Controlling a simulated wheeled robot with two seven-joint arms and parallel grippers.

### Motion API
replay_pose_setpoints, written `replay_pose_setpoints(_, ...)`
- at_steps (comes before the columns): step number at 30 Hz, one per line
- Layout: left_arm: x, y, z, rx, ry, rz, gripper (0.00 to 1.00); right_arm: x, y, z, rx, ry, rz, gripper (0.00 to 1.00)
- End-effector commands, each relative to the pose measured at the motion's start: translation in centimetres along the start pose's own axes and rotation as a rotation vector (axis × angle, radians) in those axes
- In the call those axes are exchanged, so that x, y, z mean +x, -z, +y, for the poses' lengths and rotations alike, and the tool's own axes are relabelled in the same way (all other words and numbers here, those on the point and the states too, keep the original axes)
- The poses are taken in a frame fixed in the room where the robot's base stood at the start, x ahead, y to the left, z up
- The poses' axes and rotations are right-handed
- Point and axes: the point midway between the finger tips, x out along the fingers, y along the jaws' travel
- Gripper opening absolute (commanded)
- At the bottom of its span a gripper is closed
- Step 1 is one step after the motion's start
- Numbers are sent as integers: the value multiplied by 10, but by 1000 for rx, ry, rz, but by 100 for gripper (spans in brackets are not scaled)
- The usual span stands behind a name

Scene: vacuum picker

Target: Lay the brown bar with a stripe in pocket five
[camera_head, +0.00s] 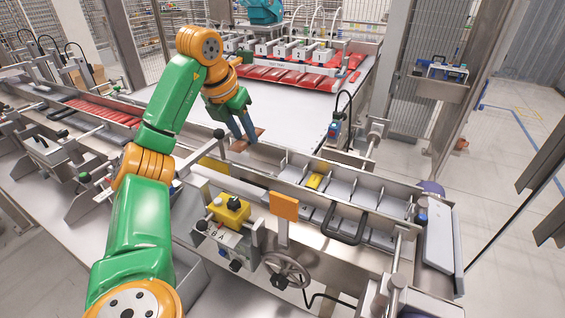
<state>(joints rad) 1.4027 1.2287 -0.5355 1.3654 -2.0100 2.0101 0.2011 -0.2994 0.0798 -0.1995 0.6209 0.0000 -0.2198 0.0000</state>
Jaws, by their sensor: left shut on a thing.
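My left gripper (246,138) is shut on a brown bar (238,146), whose ends stick out on both sides of the fingers. I cannot make out the stripe at this size. The gripper points down and holds the bar just above the far edge of the pocketed conveyor. The row of pockets (338,184), split by thin upright dividers, runs from the middle to the right. I cannot read pocket numbers on it. My right gripper is not in view.
A yellow piece (314,181) lies in one pocket. A black handle (344,224), an orange plate (284,205), a yellow control box (229,211) and a handwheel (287,270) stand along the near side. A white table (300,105) with red packs (285,76) lies behind.

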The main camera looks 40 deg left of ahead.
Motion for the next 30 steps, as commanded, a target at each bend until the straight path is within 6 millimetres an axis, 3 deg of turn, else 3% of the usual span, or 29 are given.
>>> replay_pose_setpoints(2,21,-12,-21,8,7,6,0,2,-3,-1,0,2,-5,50)
replay_pose_setpoints(4,32,-26,-36,6,4,8,0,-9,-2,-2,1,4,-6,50)
replay_pose_setpoints(6,57,-28,-47,6,1,8,0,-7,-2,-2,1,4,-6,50)
replay_pose_setpoints(9,79,-32,-57,4,2,7,0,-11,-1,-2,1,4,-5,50)
replay_pose_setpoints(14,100,-35,-68,4,3,5,0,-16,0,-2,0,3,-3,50)
replay_pose_setpoints(18,124,-27,-69,4,0,6,0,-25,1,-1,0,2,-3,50)
replay_pose_setpoints(30,137,-22,-69,4,1,1,0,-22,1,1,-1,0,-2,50)
